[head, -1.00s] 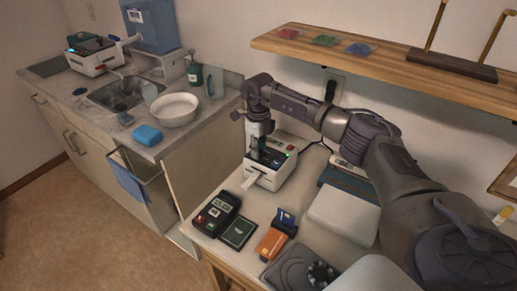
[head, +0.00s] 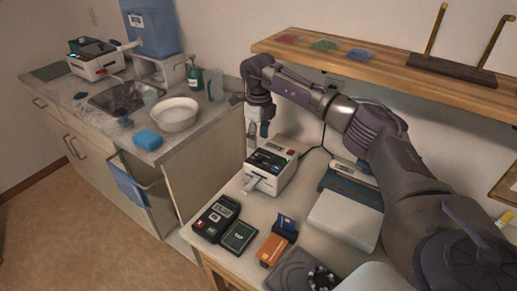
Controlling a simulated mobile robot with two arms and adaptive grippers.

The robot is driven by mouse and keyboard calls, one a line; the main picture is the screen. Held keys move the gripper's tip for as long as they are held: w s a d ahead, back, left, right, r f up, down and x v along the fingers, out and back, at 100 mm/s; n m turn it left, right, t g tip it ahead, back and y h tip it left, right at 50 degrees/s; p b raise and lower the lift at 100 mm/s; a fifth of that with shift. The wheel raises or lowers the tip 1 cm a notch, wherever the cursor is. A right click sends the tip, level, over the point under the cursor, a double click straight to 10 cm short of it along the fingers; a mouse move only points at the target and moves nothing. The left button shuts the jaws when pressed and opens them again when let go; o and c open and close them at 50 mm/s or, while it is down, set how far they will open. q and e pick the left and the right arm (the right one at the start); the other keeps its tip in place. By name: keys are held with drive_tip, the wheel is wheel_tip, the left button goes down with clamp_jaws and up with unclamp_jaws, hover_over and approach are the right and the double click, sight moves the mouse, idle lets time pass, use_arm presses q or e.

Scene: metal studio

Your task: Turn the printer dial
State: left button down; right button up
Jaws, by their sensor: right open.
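A small white printer (head: 259,183) with a dark top panel stands on the table. A green light and a red spot show near its back, and a pale paper slip sticks out at its front. I cannot make out a dial on it at this size. My right gripper (head: 257,145) points down just above and behind the printer's left back edge. It is open and empty, and looks apart from the printer. My left gripper is not in view.
A card terminal (head: 216,219), a dark green booklet (head: 239,236), an orange box (head: 272,249) and a grey device with a dark knob (head: 322,277) lie in front. A pale case (head: 345,219) stands right. A wooden shelf (head: 380,68) overhangs behind.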

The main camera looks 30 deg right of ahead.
sight(258, 156)
wheel_tip(258, 156, up, 5)
drive_tip(key=shift+r, duration=0.2)
idle(0.6)
